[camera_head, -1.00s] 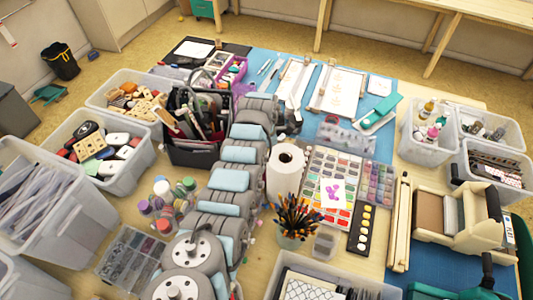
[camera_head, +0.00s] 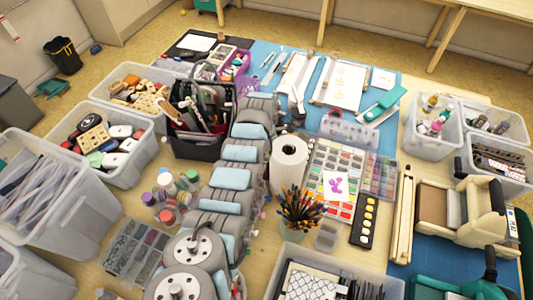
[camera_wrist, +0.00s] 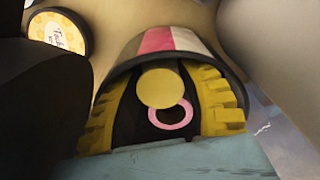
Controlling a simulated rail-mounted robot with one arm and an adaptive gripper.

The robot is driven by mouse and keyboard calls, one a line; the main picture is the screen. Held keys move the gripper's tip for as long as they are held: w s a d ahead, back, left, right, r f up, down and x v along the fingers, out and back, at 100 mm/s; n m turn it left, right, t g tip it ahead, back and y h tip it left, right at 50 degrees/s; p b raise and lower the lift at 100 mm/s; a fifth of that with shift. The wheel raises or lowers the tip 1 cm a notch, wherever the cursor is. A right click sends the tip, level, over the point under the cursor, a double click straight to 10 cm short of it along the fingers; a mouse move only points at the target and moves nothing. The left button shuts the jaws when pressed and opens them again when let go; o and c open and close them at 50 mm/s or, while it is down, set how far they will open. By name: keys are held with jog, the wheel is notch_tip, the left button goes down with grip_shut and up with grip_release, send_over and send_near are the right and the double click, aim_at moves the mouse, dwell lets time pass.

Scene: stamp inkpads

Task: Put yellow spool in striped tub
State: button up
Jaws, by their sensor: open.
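A tub (camera_wrist: 166,40) with pink, white and grey-brown stripes and a dark rim fills the middle of the wrist view. Its dark mouth faces the camera. A plain yellow disc (camera_wrist: 160,88) shows in front of the mouth, with a pink ring (camera_wrist: 170,115) just below it. I cannot tell whether the disc is the yellow spool. Yellow ridged shapes flank the mouth on both sides. A large black blurred shape at the left edge looks like part of my open gripper. No held object shows. In the head view my arm hides its own end.
In the head view, a paper roll (camera_head: 288,165) and a pencil cup (camera_head: 298,208) stand right of my arm. A black tool caddy (camera_head: 196,148) is close on its left. Clear bins line both sides. A round labelled tin (camera_wrist: 57,32) shows in the wrist view.

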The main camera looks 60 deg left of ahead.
jog(key=shift+w+r, duration=0.2)
jog(key=shift+r, duration=0.1)
jog(key=shift+w+a+r, duration=0.1)
jog(key=shift+a+r, duration=0.05)
jog(key=shift+r, duration=0.6)
notch_tip(320, 180, up, 11)
jog(key=p, duration=0.1)
jog(key=shift+s+f, duration=0.2)
jog(key=shift+s, duration=0.05)
jog(key=shift+r, duration=0.1)
